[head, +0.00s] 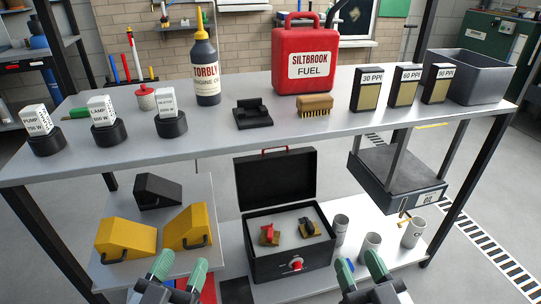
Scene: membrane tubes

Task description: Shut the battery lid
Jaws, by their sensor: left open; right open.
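The black battery box (262,262) stands on the lower shelf, below the front edge of the upper shelf. Its lid (275,180) is open and stands upright at the back, with a red handle (275,151) on its top edge. Inside are a red clamp (269,233) and a black clamp (308,228) on a light top; a red knob (296,264) is on the front. My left gripper (178,267) is open and empty at the bottom, left of the box. My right gripper (360,266) is open and empty at the bottom, right of the box, apart from it.
Yellow wedges (127,238) and a dark wedge (158,190) sit left of the box. Grey cups (370,246) stand to its right. A grey drawer unit (396,180) hangs at right.

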